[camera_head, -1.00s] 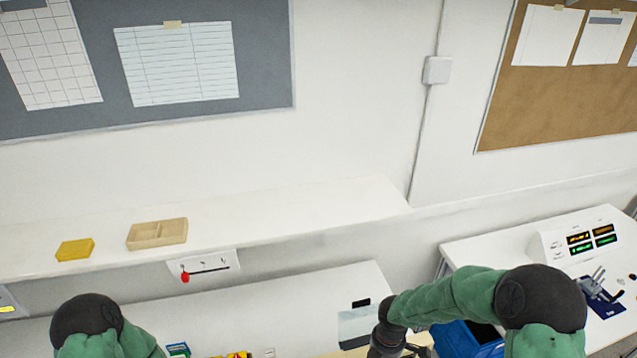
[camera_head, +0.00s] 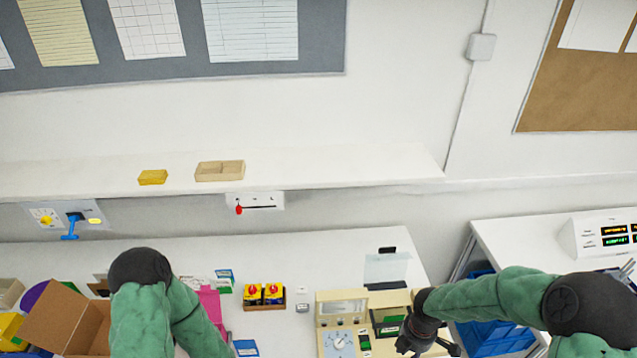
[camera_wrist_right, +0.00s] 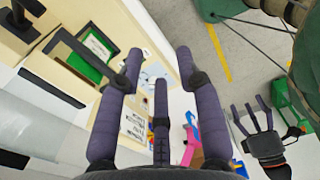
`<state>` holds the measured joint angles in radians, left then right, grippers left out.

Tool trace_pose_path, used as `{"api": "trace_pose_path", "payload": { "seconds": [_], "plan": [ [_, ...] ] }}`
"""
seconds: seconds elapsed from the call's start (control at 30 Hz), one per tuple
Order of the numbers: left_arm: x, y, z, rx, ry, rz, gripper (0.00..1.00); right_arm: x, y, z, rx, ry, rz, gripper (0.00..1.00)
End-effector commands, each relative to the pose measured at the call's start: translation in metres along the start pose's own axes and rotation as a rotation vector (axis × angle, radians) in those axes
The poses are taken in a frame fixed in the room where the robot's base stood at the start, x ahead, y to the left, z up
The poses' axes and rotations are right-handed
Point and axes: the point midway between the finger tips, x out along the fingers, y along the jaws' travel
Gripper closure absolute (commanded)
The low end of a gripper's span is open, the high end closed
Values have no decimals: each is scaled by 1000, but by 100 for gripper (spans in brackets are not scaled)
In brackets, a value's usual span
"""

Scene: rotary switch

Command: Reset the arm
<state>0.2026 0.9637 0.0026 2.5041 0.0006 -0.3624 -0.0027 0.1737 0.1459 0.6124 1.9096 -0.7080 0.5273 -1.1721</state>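A beige instrument (camera_head: 328,323) with a round dial (camera_head: 338,343) stands at the lower middle of the head view. My right gripper (camera_head: 424,338) is just to its right, apart from the dial. In the right wrist view my right gripper (camera_wrist_right: 155,62) has its dark fingers spread with nothing between them, and part of the dial (camera_wrist_right: 152,76) shows beyond them. My left gripper is outside the head view, below its lower edge. A dark gripper with spread, empty fingers (camera_wrist_right: 250,122), which appears to be my left one, shows at the right of the wrist view.
An open cardboard box (camera_head: 66,322) stands at the left. A blue crate (camera_head: 490,318) is at the right, between tables. A shelf (camera_head: 330,170) runs along the wall.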

Motion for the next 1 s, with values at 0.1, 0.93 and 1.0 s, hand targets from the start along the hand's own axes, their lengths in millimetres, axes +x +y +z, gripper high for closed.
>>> {"api": "trace_pose_path", "payload": {
  "seconds": [0.1,0.93,1.0],
  "plan": [
    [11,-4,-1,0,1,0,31,20,-4,-10,53,31,-9,64],
    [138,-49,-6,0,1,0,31,248,-65,-129,1193,322,-199,64],
    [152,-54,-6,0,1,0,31,272,-74,-136,1349,323,-223,64]
  ]
}}
